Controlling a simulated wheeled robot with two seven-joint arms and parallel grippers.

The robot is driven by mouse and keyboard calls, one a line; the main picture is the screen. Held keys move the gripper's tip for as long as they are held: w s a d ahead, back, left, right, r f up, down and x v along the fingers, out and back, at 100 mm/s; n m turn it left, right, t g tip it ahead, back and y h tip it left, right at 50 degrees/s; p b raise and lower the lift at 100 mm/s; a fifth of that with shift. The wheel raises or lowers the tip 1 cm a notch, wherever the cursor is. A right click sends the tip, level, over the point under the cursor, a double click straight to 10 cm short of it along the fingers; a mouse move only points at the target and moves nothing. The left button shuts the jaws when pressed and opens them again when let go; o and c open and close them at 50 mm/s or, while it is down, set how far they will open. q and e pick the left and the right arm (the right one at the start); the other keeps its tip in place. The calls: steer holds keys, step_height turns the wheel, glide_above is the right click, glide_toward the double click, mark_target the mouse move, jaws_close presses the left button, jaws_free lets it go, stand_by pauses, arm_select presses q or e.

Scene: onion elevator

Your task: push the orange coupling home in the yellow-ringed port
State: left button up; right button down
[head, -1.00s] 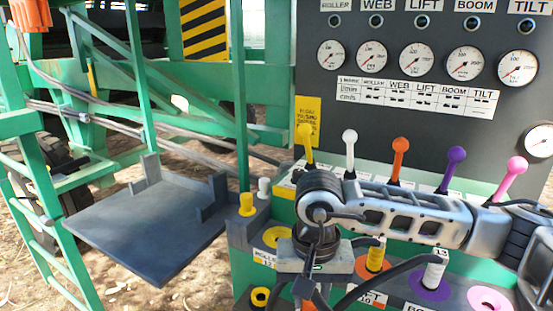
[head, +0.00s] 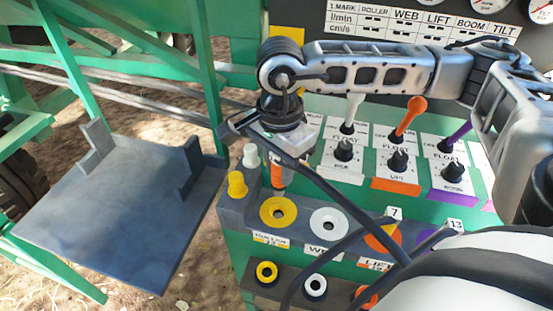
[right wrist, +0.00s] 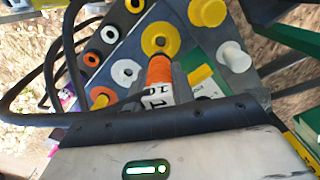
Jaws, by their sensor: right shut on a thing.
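The orange coupling (head: 278,173) has a white marked band and hangs roughly upright from my right gripper (head: 279,150), which is shut on it. Its lower end is just above or at the back of the yellow-ringed port (head: 265,211); I cannot tell if they touch. In the right wrist view the orange coupling (right wrist: 160,70) points at the yellow-ringed port (right wrist: 160,30), its tip overlapping the ring's near edge. The port's dark centre shows in the head view, and the coupling does not appear seated. My left gripper is not in view.
A white-ringed port (head: 328,222) lies to the right, with an orange-ringed one (head: 383,237) beyond. Yellow (head: 237,185) and white (head: 251,156) caps stand on the left. Levers rise behind. Dark hoses cross in front. A grey tray (head: 110,220) is on the left.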

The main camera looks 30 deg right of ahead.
mark_target(279, 190)
steer(key=shift+w+f+b, duration=0.1)
steer(key=shift+f+b, duration=1.65)
steer(key=shift+f, duration=1.2)
arm_select(q)
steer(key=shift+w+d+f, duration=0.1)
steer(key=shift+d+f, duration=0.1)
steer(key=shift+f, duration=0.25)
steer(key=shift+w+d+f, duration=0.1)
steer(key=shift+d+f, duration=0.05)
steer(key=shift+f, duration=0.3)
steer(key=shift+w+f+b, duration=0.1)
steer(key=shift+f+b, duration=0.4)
steer(key=shift+b, duration=0.35)
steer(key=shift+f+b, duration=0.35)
steer(key=shift+b, duration=0.35)
arm_select(e)
steer(key=shift+f, duration=0.55)
